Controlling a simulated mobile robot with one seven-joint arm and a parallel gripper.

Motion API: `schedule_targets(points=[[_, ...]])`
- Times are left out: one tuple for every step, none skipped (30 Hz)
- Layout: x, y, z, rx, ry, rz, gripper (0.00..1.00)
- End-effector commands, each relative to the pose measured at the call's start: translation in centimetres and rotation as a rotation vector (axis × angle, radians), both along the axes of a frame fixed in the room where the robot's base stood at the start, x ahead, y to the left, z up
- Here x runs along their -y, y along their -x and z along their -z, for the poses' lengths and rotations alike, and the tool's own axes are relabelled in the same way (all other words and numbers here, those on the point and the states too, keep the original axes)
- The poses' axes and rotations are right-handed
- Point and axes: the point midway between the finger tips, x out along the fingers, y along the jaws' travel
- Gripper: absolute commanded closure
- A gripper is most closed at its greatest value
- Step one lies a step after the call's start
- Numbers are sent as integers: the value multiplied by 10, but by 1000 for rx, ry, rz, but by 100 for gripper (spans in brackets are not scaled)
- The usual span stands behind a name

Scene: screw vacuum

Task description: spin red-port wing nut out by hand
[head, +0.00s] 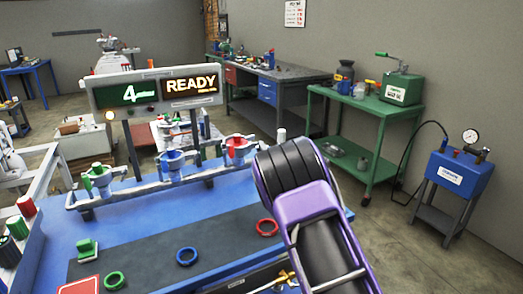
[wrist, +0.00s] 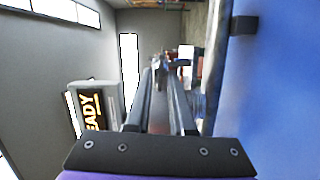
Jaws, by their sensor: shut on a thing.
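The red port (head: 238,148) stands at the right end of a raised rail on the blue bench in the head view, with a red part in a pale grey-blue fitting. My gripper (wrist: 165,72) shows in the wrist view, its two long fingers converging far from the palm. It is shut on a small grey metal piece (wrist: 178,63), which looks like the wing nut; its shape is blurred. In the head view my purple and black arm reaches toward the red port and hides the fingers, so the exact contact cannot be seen there.
Green (head: 98,178) and blue (head: 173,158) ports share the rail. A READY sign (head: 193,86) stands behind it. Green (head: 115,280), blue (head: 187,256) and red (head: 267,227) rings lie on the dark mat. A blue surface (wrist: 265,90) runs close along the right in the wrist view.

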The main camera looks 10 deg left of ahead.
Motion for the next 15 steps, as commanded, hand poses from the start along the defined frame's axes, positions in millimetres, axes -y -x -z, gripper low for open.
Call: schedule_targets(points=[[-1,0,-1,12,26,-2,100],[-1,0,-1,20,42,-2,100],[-1,0,-1,27,62,-2,100],[-1,0,-1,32,74,-2,100],[-2,0,-1,37,87,-2,100],[-2,0,0,43,102,-2,100],[-1,0,0,46,112,-2,100],[-1,0,0,50,121,-2,100],[-1,0,0,54,132,-2,100],[-1,0,0,57,139,-2,100],[-1,0,0,59,144,-1,100],[-1,0,0,62,151,-1,100],[-1,0,0,63,155,-1,100],[-1,0,0,64,158,-1,100],[-1,0,0,65,161,-1,100]])
